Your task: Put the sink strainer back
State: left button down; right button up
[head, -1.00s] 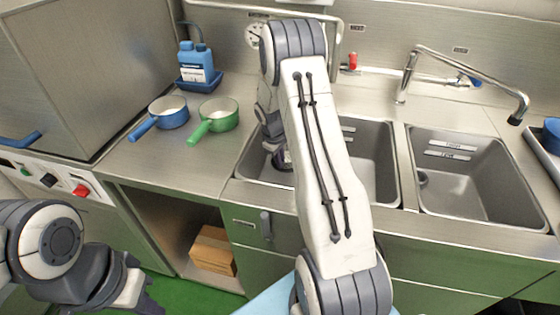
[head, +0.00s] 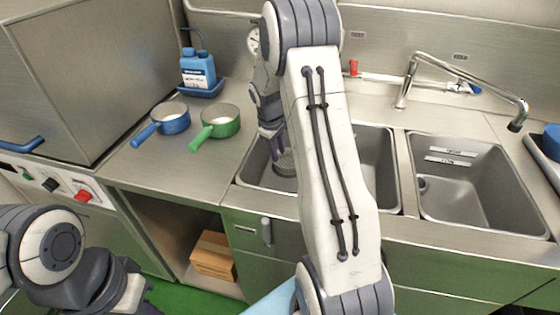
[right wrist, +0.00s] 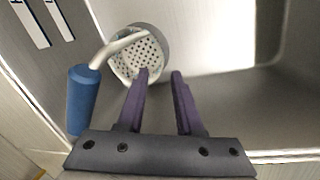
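The sink strainer, a round grey basket with a perforated pale face (right wrist: 138,57), is inside the left sink basin (right wrist: 225,85). A pale bent stem joins it to a blue handle (right wrist: 82,98) at the left in the right wrist view.
A blue pan (head: 168,119) and a green pan (head: 219,122) stand on the counter left of the sinks, near a blue bottle (head: 197,69). My right arm covers part of the left basin.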

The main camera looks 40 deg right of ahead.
jog(key=v, duration=0.3)
jog(key=shift+a+r, duration=0.1)
jog(key=shift+r, duration=0.3)
